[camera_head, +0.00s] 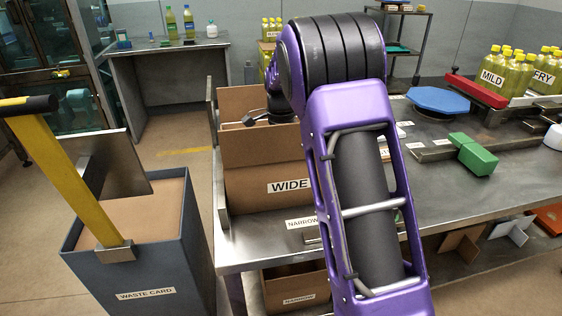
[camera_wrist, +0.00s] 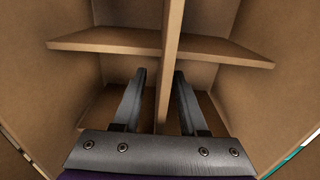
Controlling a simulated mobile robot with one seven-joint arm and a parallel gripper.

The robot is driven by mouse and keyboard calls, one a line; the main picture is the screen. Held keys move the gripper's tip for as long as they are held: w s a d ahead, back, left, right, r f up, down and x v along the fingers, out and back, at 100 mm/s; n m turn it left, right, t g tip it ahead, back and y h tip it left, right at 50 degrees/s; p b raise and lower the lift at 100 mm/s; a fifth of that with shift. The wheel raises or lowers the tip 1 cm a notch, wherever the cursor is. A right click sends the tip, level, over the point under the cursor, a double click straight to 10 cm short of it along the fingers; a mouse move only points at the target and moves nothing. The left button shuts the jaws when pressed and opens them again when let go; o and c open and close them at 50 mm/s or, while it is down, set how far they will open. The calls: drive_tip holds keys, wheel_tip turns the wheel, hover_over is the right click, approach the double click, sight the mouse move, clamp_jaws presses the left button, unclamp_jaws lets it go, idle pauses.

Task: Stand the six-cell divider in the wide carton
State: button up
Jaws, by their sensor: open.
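The wide carton (camera_head: 262,160), brown and labelled WIDE, stands open on the left end of the metal bench. In the wrist view, the cardboard six-cell divider (camera_wrist: 172,35) is inside the carton walls (camera_wrist: 255,80), with a long panel running away from me and cross panels on both sides. It looks upright; whether it rests on the floor cannot be told. My gripper (camera_wrist: 161,73) is open, its fingers either side of the long panel with gaps visible. In the head view my arm hides the fingers and most of the carton's inside.
A blue-grey WASTE CARD bin (camera_head: 145,255) stands left of the bench. A green block (camera_head: 474,155), a blue octagonal plate (camera_head: 440,100) and yellow bottles (camera_head: 500,72) are on the right of the bench. Brown (camera_head: 461,241) and white (camera_head: 511,229) dividers sit on the lower shelf.

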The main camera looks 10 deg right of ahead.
wheel_tip(320, 180, up, 17)
drive_tip(key=p, duration=0.3)
drive_tip(key=shift+r, duration=0.2)
drive_tip(key=shift+r, duration=0.1)
